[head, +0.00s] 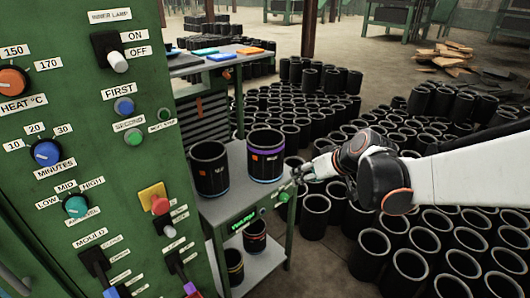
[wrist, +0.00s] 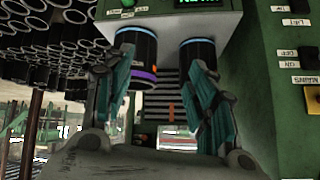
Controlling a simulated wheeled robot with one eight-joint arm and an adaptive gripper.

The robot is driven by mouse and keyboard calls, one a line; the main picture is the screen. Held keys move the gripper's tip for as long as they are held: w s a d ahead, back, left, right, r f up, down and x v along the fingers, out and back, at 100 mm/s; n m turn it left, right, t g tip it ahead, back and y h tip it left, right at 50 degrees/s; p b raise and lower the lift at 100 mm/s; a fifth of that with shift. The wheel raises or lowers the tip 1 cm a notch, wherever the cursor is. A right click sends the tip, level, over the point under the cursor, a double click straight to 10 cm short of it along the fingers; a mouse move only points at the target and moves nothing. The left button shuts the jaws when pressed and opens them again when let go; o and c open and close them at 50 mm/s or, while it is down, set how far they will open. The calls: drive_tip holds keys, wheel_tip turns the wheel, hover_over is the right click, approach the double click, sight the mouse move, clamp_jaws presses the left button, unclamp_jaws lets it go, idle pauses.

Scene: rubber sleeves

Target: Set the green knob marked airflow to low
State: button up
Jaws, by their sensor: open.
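The green-teal airflow knob (head: 75,205) is on the green cabinet panel at the lower left of the head view. Labels LOW, MID and HIGH arc over it from left to right. I cannot tell for sure which label its pointer faces. My gripper (head: 302,172) is right of the panel, well apart from the knob, beside the small cart. In the wrist view, which looks upside down, my gripper (wrist: 158,75) has its two fingers spread with nothing held between them. The airflow knob does not show clearly there.
Around the airflow knob are a blue minutes knob (head: 46,152), an orange heat knob (head: 13,82), a red button (head: 160,205) and several switches. Two black sleeves (head: 209,180) (head: 265,165) stand on the cart. Many black sleeves (head: 315,210) crowd the floor behind my arm.

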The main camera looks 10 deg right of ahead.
drive_tip(key=w+d+f+n+t+y+b, duration=0.15)
drive_tip(key=w+d+f, duration=0.25)
drive_tip(key=w+f, duration=0.8)
drive_tip(key=n+t+y+b, duration=0.2)
drive_tip(key=n+y, duration=0.1)
approach(286, 199)
drive_tip(key=shift+g+h, duration=0.25)
drive_tip(key=shift+g, duration=0.1)
drive_tip(key=b+x, duration=0.4)
drive_tip(key=x, duration=0.3)
drive_tip(key=shift+w+a+f, duration=0.1)
drive_tip(key=shift+w, duration=0.35)
drive_tip(key=shift+x, duration=0.8)
drive_tip(key=c, duration=1)
